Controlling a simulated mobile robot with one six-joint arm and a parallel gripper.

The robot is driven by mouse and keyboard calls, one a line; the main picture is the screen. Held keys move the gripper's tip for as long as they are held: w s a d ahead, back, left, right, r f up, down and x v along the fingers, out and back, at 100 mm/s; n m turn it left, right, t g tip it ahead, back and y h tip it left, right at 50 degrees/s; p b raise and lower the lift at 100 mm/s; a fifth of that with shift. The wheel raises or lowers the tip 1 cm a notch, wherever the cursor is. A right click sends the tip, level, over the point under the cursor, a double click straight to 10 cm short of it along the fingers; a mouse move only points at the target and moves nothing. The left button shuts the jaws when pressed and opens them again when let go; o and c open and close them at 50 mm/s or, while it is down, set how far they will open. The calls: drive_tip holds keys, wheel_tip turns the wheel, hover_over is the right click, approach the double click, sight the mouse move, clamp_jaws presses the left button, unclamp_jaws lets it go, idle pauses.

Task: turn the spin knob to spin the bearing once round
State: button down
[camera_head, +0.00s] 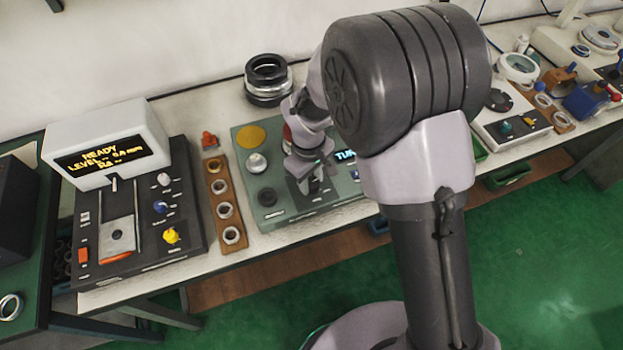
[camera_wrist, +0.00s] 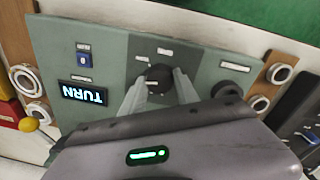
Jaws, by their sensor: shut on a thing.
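The grey-green test box (camera_head: 243,188) stands on the bench in the head view, partly behind my arm. Its display (camera_wrist: 83,94) reads TURN in the wrist view and is partly hidden in the head view. A black knob (camera_wrist: 158,75) sits on a darker grey panel of the box. My gripper (camera_wrist: 160,82) is shut on this knob, one finger on each side; it also shows low over the box in the head view (camera_head: 314,188). The small labels are too blurred to read, and I cannot make out a bearing on the box.
A wooden strip (camera_head: 215,180) with several rings lies left of the box. Further left is a dark console (camera_head: 185,200) with a READY display. A stack of dark rings (camera_head: 267,78) stands behind. Another black knob (camera_wrist: 228,90) is beside my gripper.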

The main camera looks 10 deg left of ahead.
drive_tip(key=m, duration=0.4)
drive_tip(key=shift+m+b, duration=0.3)
drive_tip(key=shift+b, duration=0.05)
drive_tip(key=m, duration=0.4)
drive_tip(key=shift+b, duration=0.35)
drive_tip(key=shift+m, duration=0.3)
drive_tip(key=c, duration=0.9)
unclamp_jaws()
drive_tip(key=shift+r, duration=0.1)
drive_tip(key=r+p, duration=0.2)
drive_tip(key=r, duration=0.3)
drive_tip(key=r+p, duration=0.2)
drive_tip(key=r, duration=0.4)
drive_tip(key=a+r+p, duration=0.1)
drive_tip(key=r+p, duration=0.1)
drive_tip(key=r, duration=0.4)
drive_tip(key=shift+r, duration=0.1)
